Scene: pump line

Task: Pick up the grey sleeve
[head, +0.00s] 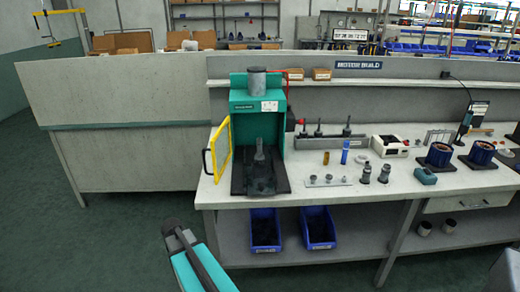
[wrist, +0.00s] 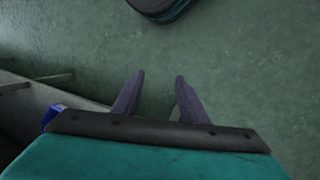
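My gripper (wrist: 159,80) is open and empty in the wrist view, its two dark fingers apart above the bare green floor. In the head view my teal arm is at the bottom, in front of the bench, and the fingers cannot be made out. Two small grey upright parts, one on the left (head: 366,175) and one on the right (head: 384,174), stand near the bench's front edge. Two grey cup-like pieces, one (head: 424,228) and another (head: 449,225), stand on the lower shelf. I cannot tell which of these is the grey sleeve.
A teal press (head: 244,110) with an open yellow guard (head: 219,148) stands at the bench's left end. A brass cylinder (head: 326,158), a blue cylinder (head: 345,152) and a teal block (head: 425,176) are on the bench. Blue bins (head: 265,228) sit below. The floor in front is clear.

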